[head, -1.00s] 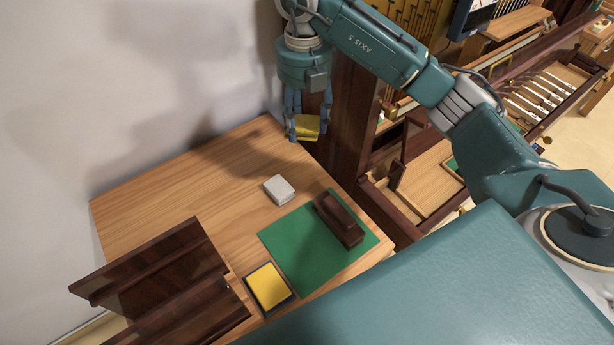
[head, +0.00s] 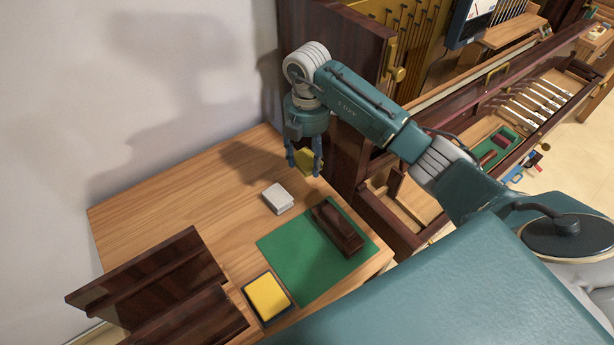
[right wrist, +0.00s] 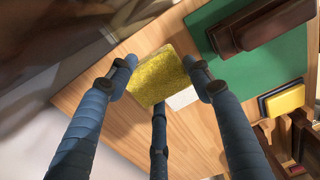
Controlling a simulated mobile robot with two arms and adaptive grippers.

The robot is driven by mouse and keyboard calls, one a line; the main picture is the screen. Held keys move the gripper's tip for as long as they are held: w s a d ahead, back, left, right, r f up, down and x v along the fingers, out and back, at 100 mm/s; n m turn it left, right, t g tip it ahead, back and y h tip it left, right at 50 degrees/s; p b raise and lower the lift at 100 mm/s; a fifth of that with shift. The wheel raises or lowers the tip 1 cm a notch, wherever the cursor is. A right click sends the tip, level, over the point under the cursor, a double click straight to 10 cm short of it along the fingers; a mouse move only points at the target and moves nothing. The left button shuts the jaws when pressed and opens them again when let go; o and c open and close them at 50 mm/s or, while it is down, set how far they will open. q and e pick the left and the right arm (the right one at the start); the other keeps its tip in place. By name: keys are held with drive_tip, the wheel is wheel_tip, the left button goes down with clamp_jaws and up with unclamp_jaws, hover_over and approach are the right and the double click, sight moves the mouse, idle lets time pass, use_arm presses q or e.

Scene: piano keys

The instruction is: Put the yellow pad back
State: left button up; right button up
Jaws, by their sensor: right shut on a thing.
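My right gripper (head: 304,167) is shut on a yellow pad (head: 308,159) and holds it above the back of the wooden table (head: 170,195). In the right wrist view the held yellow pad (right wrist: 158,72) sits between the fingers, with a rough, speckled face showing. A second yellow pad (head: 267,296) lies in a shallow dark tray (head: 247,295) near the table's front edge. It also shows in the right wrist view (right wrist: 286,101). My left gripper is in neither view.
A white block (head: 278,198) stands on the table beside a green mat (head: 288,257), which bears a dark wooden block (head: 337,227). A dark wooden rack (head: 150,275) is at the front left. The piano case (head: 345,150) rises at the table's right. The table's left part is clear.

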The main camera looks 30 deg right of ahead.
sight(307, 186)
wheel_tip(307, 186, down, 8)
drive_tip(key=shift+p, duration=0.45)
drive_tip(key=shift+f, duration=0.15)
drive_tip(key=shift+f, duration=0.2)
drive_tip(key=o, duration=1.1)
drive_tip(key=shift+o, duration=0.2)
drive_tip(key=shift+r, duration=0.1)
